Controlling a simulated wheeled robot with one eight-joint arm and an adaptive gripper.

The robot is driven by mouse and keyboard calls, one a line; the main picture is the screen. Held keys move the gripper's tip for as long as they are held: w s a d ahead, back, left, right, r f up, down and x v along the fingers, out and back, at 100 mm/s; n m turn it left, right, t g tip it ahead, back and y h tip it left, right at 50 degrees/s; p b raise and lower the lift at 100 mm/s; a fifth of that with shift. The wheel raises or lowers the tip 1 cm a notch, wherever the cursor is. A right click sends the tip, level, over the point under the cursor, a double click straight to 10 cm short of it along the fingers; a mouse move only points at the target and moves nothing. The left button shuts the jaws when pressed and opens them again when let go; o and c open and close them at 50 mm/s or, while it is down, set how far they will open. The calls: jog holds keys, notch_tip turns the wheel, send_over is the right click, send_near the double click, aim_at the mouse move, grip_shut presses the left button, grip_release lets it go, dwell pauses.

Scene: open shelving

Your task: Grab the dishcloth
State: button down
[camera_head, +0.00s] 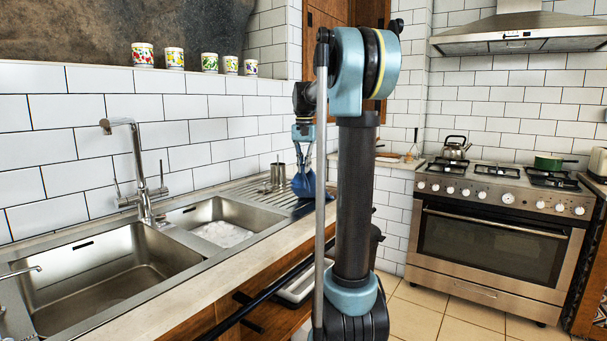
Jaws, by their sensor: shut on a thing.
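My gripper (304,158) points down over the drainboard at the right end of the sink counter. It is shut on a blue dishcloth (303,184), which is bunched at the top and spreads out below the fingers. The cloth's lower edge is close to the ribbed drainboard (258,189); I cannot tell whether it touches. My own arm hides what lies just right of the cloth.
A metal cup (277,174) stands just left of the cloth. The double sink (185,212) with a tall faucet (140,170) is further left; something whitish (222,233) lies in its right basin. A stove (500,225) stands at right.

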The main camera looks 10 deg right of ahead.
notch_tip(320, 180, up, 16)
dwell(0.6)
